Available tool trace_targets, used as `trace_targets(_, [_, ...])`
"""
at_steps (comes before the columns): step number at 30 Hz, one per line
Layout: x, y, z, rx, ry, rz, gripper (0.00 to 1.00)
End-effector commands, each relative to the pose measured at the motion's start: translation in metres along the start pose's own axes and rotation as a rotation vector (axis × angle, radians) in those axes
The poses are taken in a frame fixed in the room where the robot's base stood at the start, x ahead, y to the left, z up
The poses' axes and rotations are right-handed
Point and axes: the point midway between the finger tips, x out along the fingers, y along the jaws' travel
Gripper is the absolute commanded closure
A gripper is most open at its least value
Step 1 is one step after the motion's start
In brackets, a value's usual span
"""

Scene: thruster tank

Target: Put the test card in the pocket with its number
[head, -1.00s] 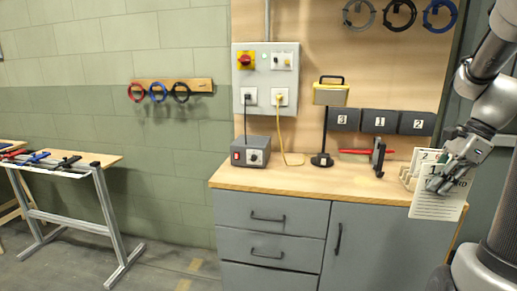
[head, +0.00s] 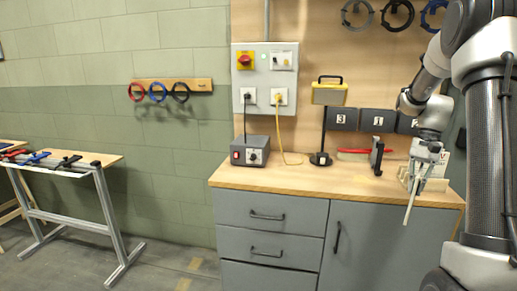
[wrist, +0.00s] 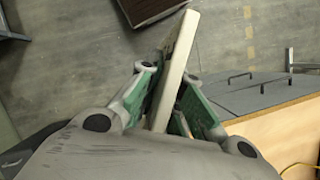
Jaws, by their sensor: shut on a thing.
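My gripper (head: 424,170) is shut on a test card (head: 411,203) in front of the bench's right end. The card hangs down nearly edge-on, so its number cannot be read now; a second ago its face showed a 1. In the wrist view the card (wrist: 177,65) is a pale slab between the green-padded fingers. Three dark pockets are on the back panel: the 3 pocket (head: 342,119), the 1 pocket (head: 376,121) and the 2 pocket (head: 406,124), which my arm partly covers. A wooden card rack (head: 438,185) stands behind my gripper, partly hidden.
The bench top (head: 290,178) holds a grey box (head: 249,151), a yellow lamp (head: 329,93) on a stand, and a dark upright clamp (head: 377,156) with a red bar (head: 352,151) beneath the pockets. A yellow cable (head: 283,140) hangs from the wall panel (head: 264,78).

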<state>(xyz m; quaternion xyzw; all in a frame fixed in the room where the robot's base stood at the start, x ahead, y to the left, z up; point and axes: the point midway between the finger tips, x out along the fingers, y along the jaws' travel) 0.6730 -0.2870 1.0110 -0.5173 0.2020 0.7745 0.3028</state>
Motion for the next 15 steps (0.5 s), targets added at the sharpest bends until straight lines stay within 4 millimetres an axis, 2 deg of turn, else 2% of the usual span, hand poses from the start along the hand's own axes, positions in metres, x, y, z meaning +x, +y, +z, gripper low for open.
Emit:
trace_targets(1, [0.014,-0.019,-0.007,-0.087,-0.006,0.039,1.00])
trace_targets(3, [0.034,-0.044,-0.016,-0.205,-0.007,0.088,1.00])
trace_targets(7, [0.079,-0.095,-0.024,-0.400,-0.007,0.169,1.00])
trace_targets(12, [0.139,-0.149,-0.013,-0.557,-0.005,0.233,1.00])
trace_targets(15, [0.167,-0.169,-0.001,-0.614,-0.004,0.256,1.00])
